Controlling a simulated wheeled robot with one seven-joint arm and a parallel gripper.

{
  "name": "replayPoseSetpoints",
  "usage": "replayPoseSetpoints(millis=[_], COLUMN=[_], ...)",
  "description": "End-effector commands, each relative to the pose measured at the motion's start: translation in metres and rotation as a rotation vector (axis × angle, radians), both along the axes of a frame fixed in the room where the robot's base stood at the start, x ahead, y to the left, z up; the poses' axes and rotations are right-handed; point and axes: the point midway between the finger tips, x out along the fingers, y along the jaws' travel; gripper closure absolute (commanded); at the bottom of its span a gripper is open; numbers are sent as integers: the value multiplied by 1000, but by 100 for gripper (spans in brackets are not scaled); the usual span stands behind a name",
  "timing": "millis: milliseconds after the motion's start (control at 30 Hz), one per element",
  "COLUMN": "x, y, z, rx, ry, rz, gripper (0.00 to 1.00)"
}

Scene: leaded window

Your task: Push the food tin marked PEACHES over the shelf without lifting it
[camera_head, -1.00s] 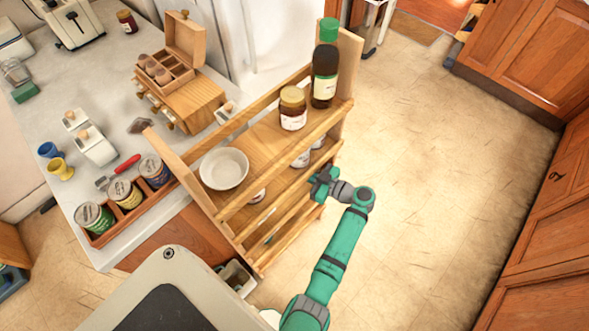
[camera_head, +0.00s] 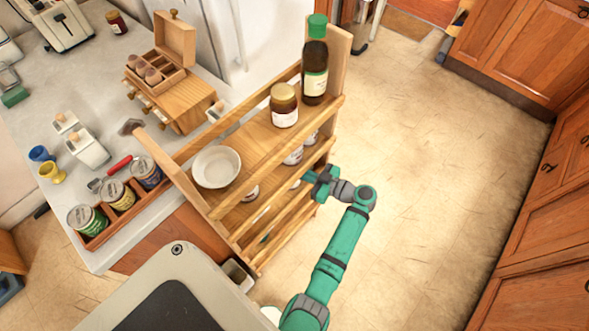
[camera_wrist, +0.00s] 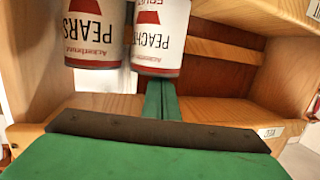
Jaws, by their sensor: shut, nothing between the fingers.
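The tin marked PEACHES (camera_wrist: 160,40) is white with a red band and shows upside down in the wrist view, beside a like tin marked PEARS (camera_wrist: 95,35) to its left. My gripper (camera_wrist: 162,84) is shut and empty, its green fingertips at the edge of the PEACHES tin; I cannot tell whether they touch. In the head view my gripper (camera_head: 303,177) is at the open side of the wooden shelf (camera_head: 250,160), by its lower level. White tins (camera_head: 292,157) show partly there behind the rails, their labels too small to read.
A white bowl (camera_head: 216,167), a brown jar (camera_head: 284,105) and a green-capped bottle (camera_head: 315,70) stand on the level above. Wooden rails run along the shelf front. The floor (camera_head: 430,180) to the right is clear.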

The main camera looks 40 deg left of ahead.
Motion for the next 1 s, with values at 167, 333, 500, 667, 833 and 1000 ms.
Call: replayPoseSetpoints(millis=[167,333,500,667,833,1000], x=[-2,3,12,18,24,26], y=[-1,-14,-46,-76,-102,-115], z=[3,6,7,7,8,8], rx=[-5,-3,-1,-1,0,0], ry=[4,3,2,0,0,0], rz=[1,-5,-7,-5,-4,-2], gripper=[100,100,100,100,100,100])
